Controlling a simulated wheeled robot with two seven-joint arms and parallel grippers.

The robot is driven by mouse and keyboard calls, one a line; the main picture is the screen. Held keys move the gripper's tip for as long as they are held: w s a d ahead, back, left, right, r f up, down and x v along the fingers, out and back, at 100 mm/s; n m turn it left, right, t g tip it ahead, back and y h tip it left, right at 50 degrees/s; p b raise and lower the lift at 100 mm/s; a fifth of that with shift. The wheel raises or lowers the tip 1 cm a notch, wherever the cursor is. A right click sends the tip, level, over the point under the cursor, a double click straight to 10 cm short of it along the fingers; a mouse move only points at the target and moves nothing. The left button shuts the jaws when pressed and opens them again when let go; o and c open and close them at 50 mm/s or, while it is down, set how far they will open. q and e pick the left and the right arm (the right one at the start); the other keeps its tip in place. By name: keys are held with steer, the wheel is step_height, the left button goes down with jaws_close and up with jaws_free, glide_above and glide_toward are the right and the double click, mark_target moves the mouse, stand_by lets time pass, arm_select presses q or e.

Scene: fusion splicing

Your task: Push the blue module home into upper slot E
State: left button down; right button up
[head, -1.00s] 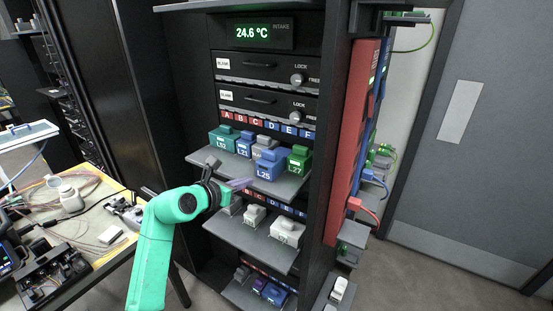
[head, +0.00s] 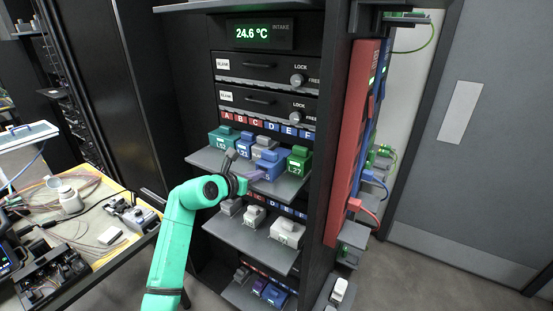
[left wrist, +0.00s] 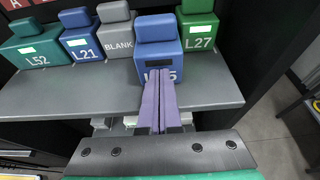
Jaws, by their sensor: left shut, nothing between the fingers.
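The blue module L25 (head: 272,160) stands upright on the upper shelf (head: 291,187), in the column under label E (head: 290,130). In the left wrist view, the blue module (left wrist: 158,58) sits nearer the shelf's front edge than its neighbours. My left gripper (head: 259,175) is shut and empty, its purple fingers pointing at the module's front face. In the left wrist view, the fingertips (left wrist: 160,74) cover part of the L25 label and appear to meet the face; actual contact is hard to tell. The slot behind the module is hidden. My right gripper is not in view.
Green module L27 (left wrist: 198,33) stands right of the blue module. A grey BLANK module (left wrist: 116,38), blue L21 (left wrist: 80,40) and teal L52 (left wrist: 38,48) stand to its left. A lower shelf (head: 250,236) holds pale modules. A cluttered bench (head: 110,262) is at left.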

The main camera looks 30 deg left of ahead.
mark_target(269, 164)
arm_select(q)
steer(key=shift+w+b, duration=0.3)
steer(key=shift+w, duration=3.5)
steer(key=shift+s+a, duration=0.1)
steer(key=shift+s, duration=0.35)
steer(key=s, duration=0.7)
steer(key=shift+s+p, duration=0.15)
steer(key=shift+p, duration=0.15)
